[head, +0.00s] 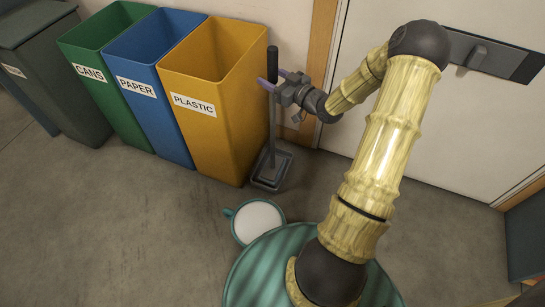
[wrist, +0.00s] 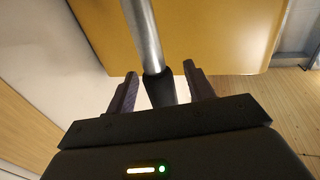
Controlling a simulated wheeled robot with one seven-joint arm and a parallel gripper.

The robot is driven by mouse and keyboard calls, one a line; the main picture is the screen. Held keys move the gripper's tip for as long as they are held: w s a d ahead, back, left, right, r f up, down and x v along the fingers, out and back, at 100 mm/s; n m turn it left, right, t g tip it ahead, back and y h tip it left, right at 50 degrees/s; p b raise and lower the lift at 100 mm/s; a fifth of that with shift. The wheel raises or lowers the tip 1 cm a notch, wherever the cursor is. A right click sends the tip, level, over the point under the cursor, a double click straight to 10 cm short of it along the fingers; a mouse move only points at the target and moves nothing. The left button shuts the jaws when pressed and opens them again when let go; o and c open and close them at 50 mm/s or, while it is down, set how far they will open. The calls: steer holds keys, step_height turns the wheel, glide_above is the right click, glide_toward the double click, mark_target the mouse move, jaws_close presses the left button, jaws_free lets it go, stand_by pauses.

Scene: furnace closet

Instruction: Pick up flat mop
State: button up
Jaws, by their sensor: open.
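The flat mop (head: 271,172) stands upright on the floor beside the yellow bin, with a dark flat head, a grey pole and a black grip at the top. My gripper (head: 273,79) is at the upper part of the mop, just below the top of its grip. In the wrist view, the mop's pole (wrist: 143,35) runs down into a black section between the two fingers of my gripper (wrist: 160,69). The fingers are apart, with a visible gap on each side of the mop. The part of the mop beyond the gripper body is hidden in the wrist view.
A yellow PLASTIC bin (head: 196,136) stands just left of the mop. A blue PAPER bin (head: 137,117), a green CANS bin (head: 93,100) and a dark grey bin (head: 38,90) continue the row. A white door (head: 435,130) is behind my arm. The floor (head: 110,225) at front left is clear.

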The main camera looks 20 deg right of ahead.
mark_target(272, 47)
stand_by(0.4)
jaws_close()
steer(key=shift+r, duration=0.1)
steer(key=shift+r, duration=0.1)
step_height(272, 47, up, 10)
steer(key=p, duration=0.5)
steer(key=shift+p, duration=0.4)
steer(key=shift+w, duration=0.1)
